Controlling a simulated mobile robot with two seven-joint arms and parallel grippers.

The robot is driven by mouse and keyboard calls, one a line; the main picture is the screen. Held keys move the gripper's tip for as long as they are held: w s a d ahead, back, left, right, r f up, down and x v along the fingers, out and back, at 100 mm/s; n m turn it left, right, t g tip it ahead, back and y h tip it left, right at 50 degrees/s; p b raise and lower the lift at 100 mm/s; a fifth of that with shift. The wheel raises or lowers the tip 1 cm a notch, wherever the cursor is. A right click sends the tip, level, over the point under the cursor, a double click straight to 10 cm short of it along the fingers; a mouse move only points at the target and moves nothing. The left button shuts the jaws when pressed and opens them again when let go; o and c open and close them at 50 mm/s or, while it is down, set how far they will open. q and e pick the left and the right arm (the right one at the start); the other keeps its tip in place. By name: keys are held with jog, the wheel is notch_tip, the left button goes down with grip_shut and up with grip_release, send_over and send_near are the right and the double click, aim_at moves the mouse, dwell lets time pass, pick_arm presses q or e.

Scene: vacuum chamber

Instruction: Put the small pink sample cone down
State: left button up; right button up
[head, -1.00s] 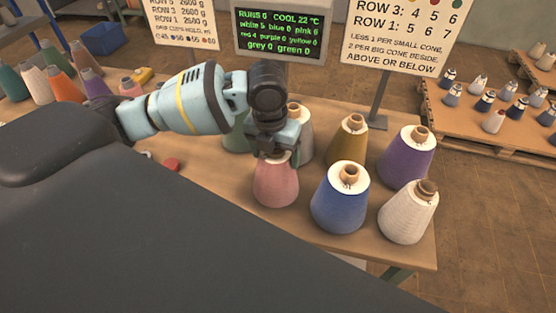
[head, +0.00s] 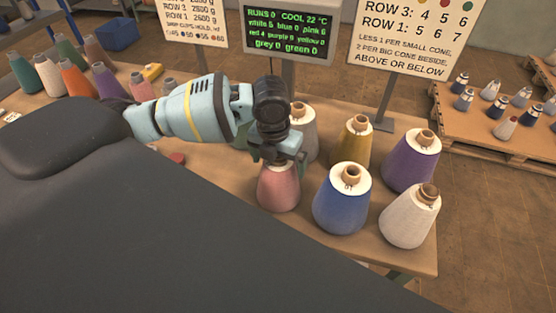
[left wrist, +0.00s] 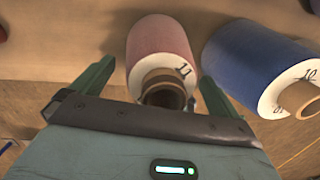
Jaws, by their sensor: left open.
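A pink yarn cone (head: 278,190) stands upright on the brown table, in the front row left of a blue cone (head: 341,200). My left gripper (head: 279,160) is directly above the pink cone, pointing down, and is open. In the left wrist view the open fingers (left wrist: 157,75) are spread to either side of the pink cone's top (left wrist: 163,50), with gaps between them and its brown tube. The cone's white top carries a mark like 11. My right gripper is not in view.
White (head: 409,216), purple (head: 411,162) and yellow-brown (head: 352,142) cones stand close by to the right and behind. A pale cone (head: 303,130) is behind the gripper. A screen (head: 288,32) and sign boards stand at the back. More cones (head: 76,78) are at the far left.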

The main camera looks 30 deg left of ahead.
pick_arm(q)
notch_tip(320, 180, up, 12)
jog(key=s, duration=0.1)
jog(key=shift+a, duration=0.15)
dwell(0.4)
